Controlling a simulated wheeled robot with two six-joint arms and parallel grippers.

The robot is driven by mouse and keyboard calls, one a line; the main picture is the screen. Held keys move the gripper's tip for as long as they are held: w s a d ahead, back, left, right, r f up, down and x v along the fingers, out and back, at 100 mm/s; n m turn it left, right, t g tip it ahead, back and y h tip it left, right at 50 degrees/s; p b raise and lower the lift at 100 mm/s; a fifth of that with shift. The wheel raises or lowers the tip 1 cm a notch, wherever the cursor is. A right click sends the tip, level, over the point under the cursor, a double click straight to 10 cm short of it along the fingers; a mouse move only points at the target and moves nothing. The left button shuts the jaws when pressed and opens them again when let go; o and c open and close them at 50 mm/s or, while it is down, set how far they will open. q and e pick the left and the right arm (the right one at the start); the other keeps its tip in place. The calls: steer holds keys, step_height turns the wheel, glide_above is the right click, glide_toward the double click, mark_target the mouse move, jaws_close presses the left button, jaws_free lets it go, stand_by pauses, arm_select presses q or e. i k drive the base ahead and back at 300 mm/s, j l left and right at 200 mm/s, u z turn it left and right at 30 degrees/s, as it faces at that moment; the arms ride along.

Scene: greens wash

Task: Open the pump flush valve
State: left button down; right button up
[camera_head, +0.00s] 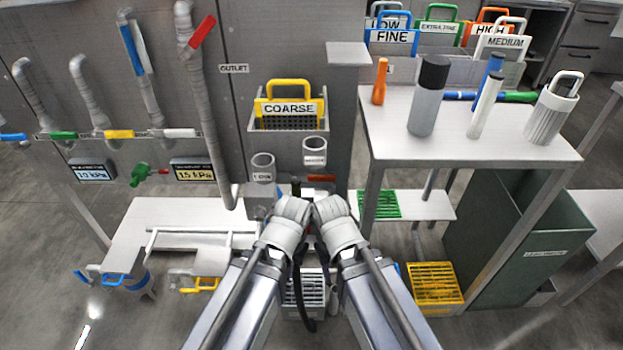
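I cannot read a label naming the pump flush valve. Several valve handles show. A red handle (317,178) lies level on the machine, just beyond my grippers, below a round labelled port (314,150). A red handle (202,31) sits slanted on the tall grey pipe at the upper left. A green fitting with a small red lever (141,173) is on the left panel. My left gripper (290,212) and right gripper (333,210) are close together at the centre, below the ports. My wrists hide the fingers and whatever lies directly beneath them.
A yellow-handled COARSE basket (290,108) hangs on the panel. A green bin (510,245) stands below right. A low white bench (160,213) is at left. Blue, green, yellow and white handles (118,134) line the left pipes.

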mark_target(329, 178)
steer(key=i, duration=0.2)
steer(key=k, duration=0.5)
steer(key=k+u, duration=0.15)
steer(key=u, duration=1.35)
steer(key=k+l, duration=0.1)
steer(key=l, duration=0.35)
steer(key=k+l, duration=0.1)
steer(key=l, duration=0.35)
steer(key=k+l, duration=0.1)
steer(key=l, duration=0.35)
steer(key=k+l, duration=0.15)
steer(key=l, duration=0.3)
steer(key=k+l, duration=0.1)
steer(key=l, duration=0.35)
steer(key=k+l, duration=0.1)
steer(key=l, duration=0.35)
steer(key=k+l, duration=0.1)
steer(key=l, duration=0.3)
